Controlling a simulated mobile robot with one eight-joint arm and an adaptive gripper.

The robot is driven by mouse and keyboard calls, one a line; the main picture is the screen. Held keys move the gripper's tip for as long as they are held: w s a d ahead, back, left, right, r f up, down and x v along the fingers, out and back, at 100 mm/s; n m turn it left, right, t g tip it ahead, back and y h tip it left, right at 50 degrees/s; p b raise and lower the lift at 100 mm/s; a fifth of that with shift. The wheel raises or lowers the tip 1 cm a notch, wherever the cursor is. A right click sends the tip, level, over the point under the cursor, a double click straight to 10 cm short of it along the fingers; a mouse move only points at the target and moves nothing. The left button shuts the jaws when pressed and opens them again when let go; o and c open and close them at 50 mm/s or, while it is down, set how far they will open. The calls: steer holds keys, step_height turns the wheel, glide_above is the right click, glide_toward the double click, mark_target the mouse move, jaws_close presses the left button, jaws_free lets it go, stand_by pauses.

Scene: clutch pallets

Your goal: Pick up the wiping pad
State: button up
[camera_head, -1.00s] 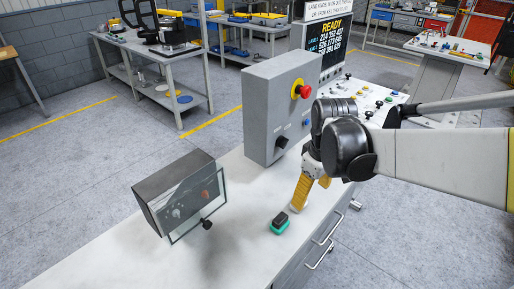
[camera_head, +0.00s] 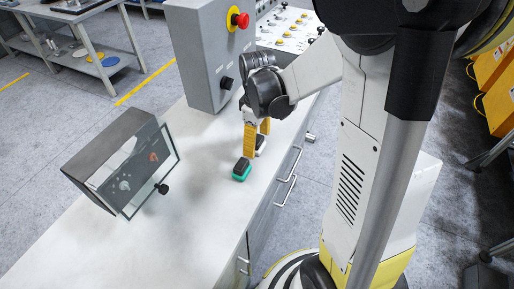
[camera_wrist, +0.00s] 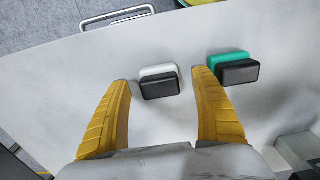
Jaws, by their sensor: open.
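Two small pads with black tops lie on the white bench top, and I cannot tell which the task calls the wiping pad. One has a white base (camera_wrist: 160,85); it lies between and just beyond my fingertips, and is partly hidden by a finger in the head view (camera_head: 260,147). The other has a teal base (camera_wrist: 237,71); it lies beside the right fingertip in the wrist view, outside the jaws, and is plain in the head view (camera_head: 241,171). My gripper (camera_wrist: 164,78) is open and empty, its yellow fingers pointing down at the bench in the head view (camera_head: 256,142).
A grey control box (camera_head: 205,60) with a red button stands behind my gripper. A dark box with a clear hinged cover (camera_head: 135,170) stands to the left. The bench (camera_head: 190,240) is bare at the front; drawer handles (camera_head: 290,165) line its right edge.

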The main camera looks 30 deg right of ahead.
mark_target(259, 139)
steer(key=shift+f, duration=0.9)
steer(key=shift+r, duration=0.1)
steer(key=c, duration=1.3)
steer(key=shift+o, duration=0.2)
steer(key=shift+r, duration=0.1)
step_height(259, 139, up, 5)
steer(key=shift+s+d+f+p, duration=0.1)
steer(key=shift+d+f+p, duration=0.05)
steer(key=shift+p, duration=1.1)
steer(key=s+d+r+p, duration=0.3)
steer(key=s+d+r, duration=0.3)
steer(key=d, duration=0.3)
steer(key=shift+s, duration=0.25)
steer(key=shift+d, duration=0.1)
